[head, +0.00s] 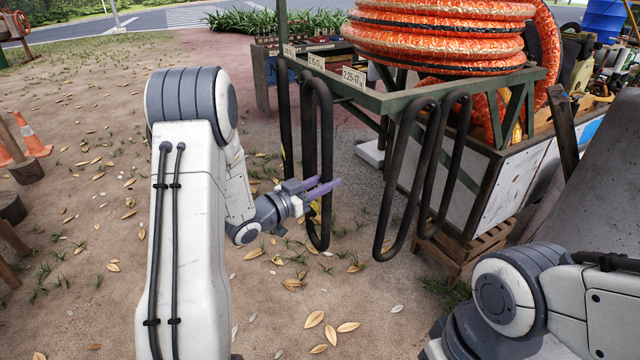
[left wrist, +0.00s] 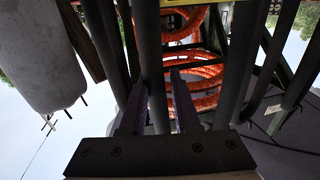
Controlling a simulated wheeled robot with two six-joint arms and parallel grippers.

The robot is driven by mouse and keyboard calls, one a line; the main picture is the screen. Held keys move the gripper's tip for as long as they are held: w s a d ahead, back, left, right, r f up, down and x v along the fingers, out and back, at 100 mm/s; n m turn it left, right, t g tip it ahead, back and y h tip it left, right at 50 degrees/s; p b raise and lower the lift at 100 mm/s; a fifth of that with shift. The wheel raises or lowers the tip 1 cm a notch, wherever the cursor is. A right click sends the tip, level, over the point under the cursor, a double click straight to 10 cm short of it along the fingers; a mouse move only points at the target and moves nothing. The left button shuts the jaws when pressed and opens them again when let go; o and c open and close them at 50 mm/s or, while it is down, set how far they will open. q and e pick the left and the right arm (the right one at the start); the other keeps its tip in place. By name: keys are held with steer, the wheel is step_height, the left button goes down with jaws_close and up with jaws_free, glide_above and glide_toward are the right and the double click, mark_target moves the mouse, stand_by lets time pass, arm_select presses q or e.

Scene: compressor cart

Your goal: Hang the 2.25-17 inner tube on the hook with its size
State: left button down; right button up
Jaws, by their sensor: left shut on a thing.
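My left gripper (head: 325,190), with purple fingers, is shut on one strand of a black inner tube (head: 326,130) in the head view. The tube hangs as a long narrow loop, its top close under the green rail (head: 425,98). Whether its top rests on a hook is too small to tell. In the left wrist view a dark strand (left wrist: 150,60) runs between the fingers (left wrist: 158,105). A label (head: 353,77) on the rail reads 2.25-17. The label to its left (head: 316,62) is similar but less clear. My right gripper is out of view.
More dark tubes hang from the rail to the right (head: 395,190) and one behind at left (head: 283,110). Orange coiled hose (head: 440,40) sits on the cart. A wooden pallet (head: 465,245) stands below. Open ground with leaves lies at left, with a traffic cone (head: 33,140).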

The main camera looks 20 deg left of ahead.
arm_select(q)
steer(key=w+d+f+b, duration=0.2)
steer(key=w+d+f, duration=0.1)
steer(key=w+d, duration=0.1)
steer(key=shift+w, duration=0.6)
stand_by(0.5)
stand_by(0.6)
steer(key=c, duration=0.6)
jaws_free()
steer(key=shift+o, duration=0.2)
steer(key=shift+s, duration=0.1)
